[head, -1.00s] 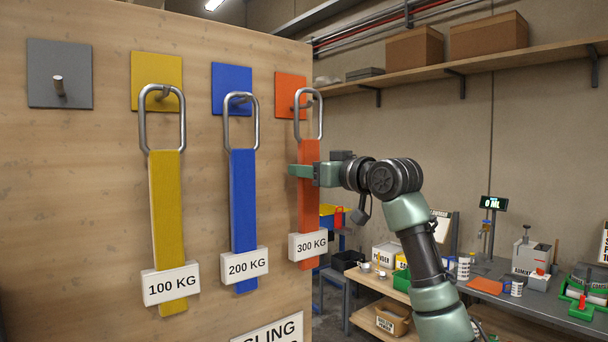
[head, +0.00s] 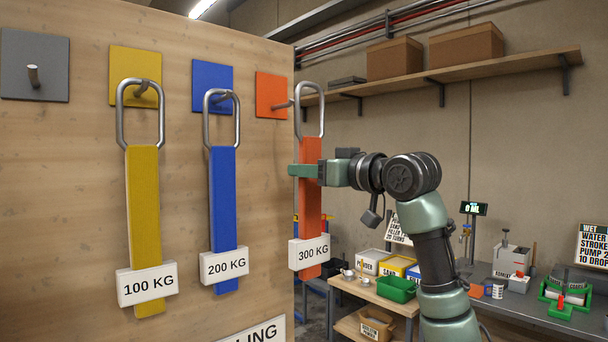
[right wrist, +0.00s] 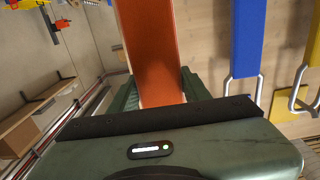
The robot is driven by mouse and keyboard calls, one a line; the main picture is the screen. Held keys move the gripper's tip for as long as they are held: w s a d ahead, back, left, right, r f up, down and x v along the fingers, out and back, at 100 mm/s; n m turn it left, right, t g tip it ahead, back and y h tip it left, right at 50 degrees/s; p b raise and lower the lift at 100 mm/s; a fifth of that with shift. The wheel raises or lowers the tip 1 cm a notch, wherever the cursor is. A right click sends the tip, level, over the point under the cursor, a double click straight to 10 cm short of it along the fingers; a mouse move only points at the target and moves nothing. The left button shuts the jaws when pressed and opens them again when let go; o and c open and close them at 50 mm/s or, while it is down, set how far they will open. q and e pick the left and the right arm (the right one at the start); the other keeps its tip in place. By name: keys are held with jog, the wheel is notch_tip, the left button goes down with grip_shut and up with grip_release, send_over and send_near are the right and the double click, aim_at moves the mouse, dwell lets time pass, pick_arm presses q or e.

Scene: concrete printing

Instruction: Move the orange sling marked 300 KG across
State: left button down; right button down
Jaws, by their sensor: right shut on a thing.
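The orange sling (head: 311,215) hangs upright with a white 300 KG tag (head: 309,252) near its lower end and a steel loop at its top. My right gripper (head: 306,171) is shut on the strap just below the loop. The loop is right of the orange plate's peg (head: 283,106); the peg's tip meets the loop's left bar in the picture, and I cannot tell if they touch. In the right wrist view the orange strap (right wrist: 149,50) runs between the fingers. My left gripper is not in view.
The yellow sling (head: 144,220) and blue sling (head: 223,190) hang on their pegs on the wooden board (head: 60,200). The grey plate (head: 35,65) at far left has a bare peg. A bench with bins, including a green bin (head: 396,289), stands behind right.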

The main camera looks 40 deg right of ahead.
jog(key=shift+s+d+r+b, duration=0.15)
jog(key=shift+s+b, duration=0.55)
jog(key=shift+s, duration=1.85)
